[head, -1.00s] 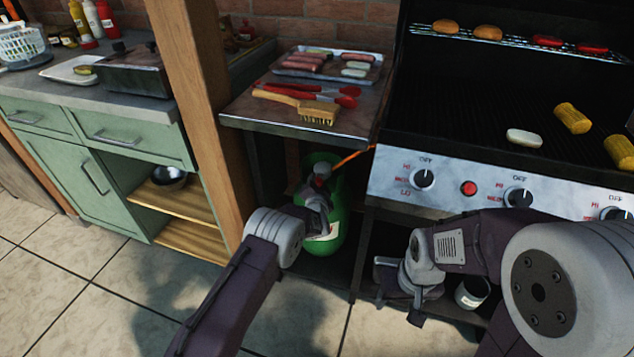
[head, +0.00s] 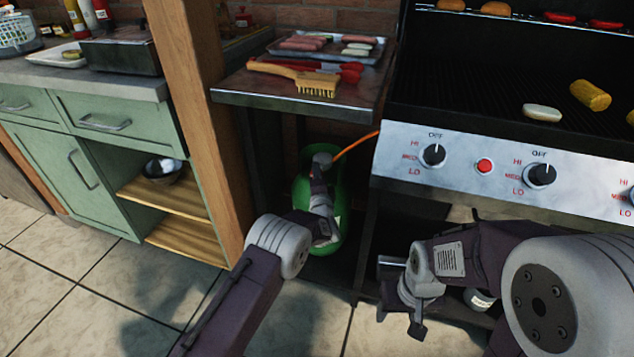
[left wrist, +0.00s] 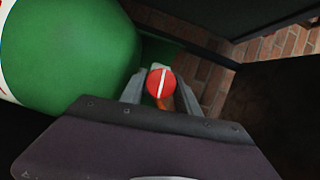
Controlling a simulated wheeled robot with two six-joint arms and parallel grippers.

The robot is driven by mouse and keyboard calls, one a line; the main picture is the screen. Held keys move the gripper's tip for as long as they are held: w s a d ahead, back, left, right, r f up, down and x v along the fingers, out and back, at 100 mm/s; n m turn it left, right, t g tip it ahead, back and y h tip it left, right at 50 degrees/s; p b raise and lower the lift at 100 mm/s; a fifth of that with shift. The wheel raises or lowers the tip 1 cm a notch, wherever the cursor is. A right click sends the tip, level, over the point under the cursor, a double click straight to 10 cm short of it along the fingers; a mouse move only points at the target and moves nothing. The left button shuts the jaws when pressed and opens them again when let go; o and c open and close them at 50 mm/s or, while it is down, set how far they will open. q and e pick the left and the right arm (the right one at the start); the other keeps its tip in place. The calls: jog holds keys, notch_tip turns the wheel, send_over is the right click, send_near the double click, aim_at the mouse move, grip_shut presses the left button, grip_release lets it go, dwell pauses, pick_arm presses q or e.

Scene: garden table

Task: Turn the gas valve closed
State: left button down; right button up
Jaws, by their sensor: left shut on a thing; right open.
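The green gas bottle (head: 301,204) stands under the side shelf, with an orange hose (head: 357,145) running to the grill. My left gripper (head: 321,168) is at the top of the bottle and hides the valve knob in the head view. In the left wrist view the round red valve knob (left wrist: 153,82) with a white stripe sits between the two fingers of my left gripper (left wrist: 160,92), which is shut on it. The stripe runs nearly upright in that picture. My right gripper (head: 400,297) is open and empty in front of the grill's lower compartment.
The grill front (head: 460,165) with its knobs is above my right arm. The side shelf (head: 290,95) with a brush and tongs overhangs the bottle. A wooden post (head: 200,120) stands left of it. A small can (head: 480,299) is low behind my right arm.

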dwell(0.5)
pick_arm(q)
jog(key=c, duration=0.9)
grip_release()
jog(key=shift+c, duration=0.2)
jog(key=s+b, duration=0.1)
jog(key=b, duration=0.3)
jog(key=s+f+b, duration=0.1)
jog(key=b, duration=0.2)
jog(key=shift+s+d+b, duration=0.1)
jog(key=shift+s+b, duration=0.1)
jog(key=shift+b, duration=0.2)
jog(key=s+r+b, duration=0.1)
jog(key=s+b, duration=0.5)
jog(key=b, duration=0.1)
jog(key=shift+s+d+r, duration=0.15)
jog(key=shift+s+d, duration=0.1)
jog(key=shift+s, duration=0.1)
